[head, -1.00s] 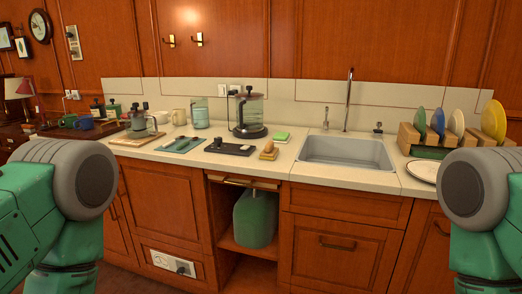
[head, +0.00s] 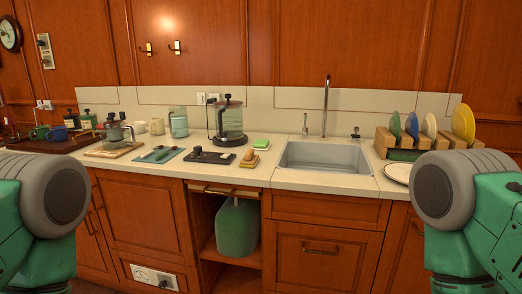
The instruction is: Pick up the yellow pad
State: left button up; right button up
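No plainly yellow flat pad stands out on the counter. A small tan-yellow block (head: 250,159) with a brown rounded top lies near the counter's front edge, left of the sink; I cannot tell whether it is a pad or a brush. A green pad with a pale edge (head: 261,144) lies just behind it. My two arms show only as rounded grey and green links at the left and right edges. Neither gripper is in view.
The sink (head: 324,157) is right of the pads, with a tall faucet (head: 325,105). A black tray (head: 212,156) and a glass coffee press (head: 228,122) stand to the left. A plate rack (head: 384,143) and white plate (head: 398,173) are at right. Below is an open cabinet with a green jug (head: 237,228).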

aim_at(250, 160)
jog(key=i+z, duration=0.4)
jog(key=i+j+z, duration=0.2)
jog(key=j+z, duration=0.2)
jog(key=j, duration=0.15)
jog(key=i+j+z, duration=0.1)
jog(key=j+z, duration=0.3)
jog(key=j, duration=0.15)
jog(key=j+z, duration=0.4)
jog(key=j, duration=0.15)
